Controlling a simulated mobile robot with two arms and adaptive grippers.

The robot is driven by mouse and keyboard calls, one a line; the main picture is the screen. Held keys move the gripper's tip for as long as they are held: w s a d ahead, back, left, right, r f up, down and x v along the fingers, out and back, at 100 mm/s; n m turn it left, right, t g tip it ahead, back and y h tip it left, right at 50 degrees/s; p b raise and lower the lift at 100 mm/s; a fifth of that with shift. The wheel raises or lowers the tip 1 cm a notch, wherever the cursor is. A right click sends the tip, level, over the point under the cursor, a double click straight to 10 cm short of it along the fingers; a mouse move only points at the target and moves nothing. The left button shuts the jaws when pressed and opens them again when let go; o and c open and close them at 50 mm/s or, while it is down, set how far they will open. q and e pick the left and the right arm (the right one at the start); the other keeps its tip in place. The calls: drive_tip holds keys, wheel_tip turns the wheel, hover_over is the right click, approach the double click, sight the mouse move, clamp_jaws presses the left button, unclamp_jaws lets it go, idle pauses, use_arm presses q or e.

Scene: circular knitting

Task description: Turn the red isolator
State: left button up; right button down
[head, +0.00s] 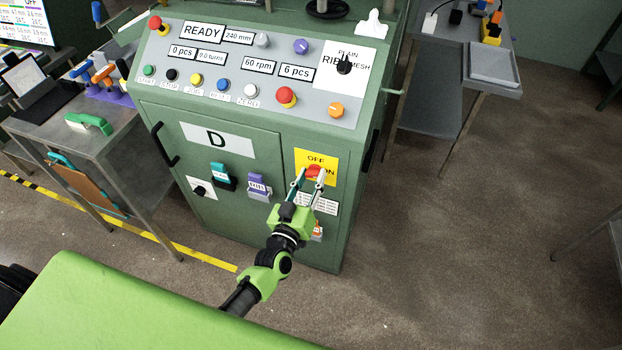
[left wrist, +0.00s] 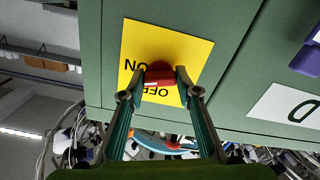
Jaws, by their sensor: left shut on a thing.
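The red isolator (head: 313,171) sits on a yellow plate (head: 304,155) on the green cabinet front, with OFF at its top and ON at its right. My left gripper (head: 308,177) reaches up to it from below and is shut on the red handle. In the left wrist view the red handle (left wrist: 159,76) lies between the two fingertips of my left gripper (left wrist: 161,80). The yellow plate (left wrist: 196,49) appears upside down there. The fingers cover part of the lettering in both views. My right gripper is not in view.
Teal (head: 220,171) and purple (head: 258,186) tagged devices are on the cabinet left of the isolator. The control panel (head: 215,104) with coloured buttons and a READY display (head: 203,32) is above. A black door handle (head: 163,146) sticks out at the left. The floor right of the cabinet is clear.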

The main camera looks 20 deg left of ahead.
use_arm(q)
drive_tip(key=n, duration=0.3)
drive_tip(key=shift+n+b, duration=0.4)
drive_tip(key=n+b, duration=0.1)
drive_tip(key=n, duration=0.2)
drive_tip(key=shift+n, duration=0.3)
drive_tip(key=n+b, duration=0.1)
drive_tip(key=n, duration=0.2)
drive_tip(key=shift+n, duration=0.3)
drive_tip(key=shift+n+b, duration=0.6)
drive_tip(key=shift+n, duration=1)
drive_tip(key=o, duration=1.1)
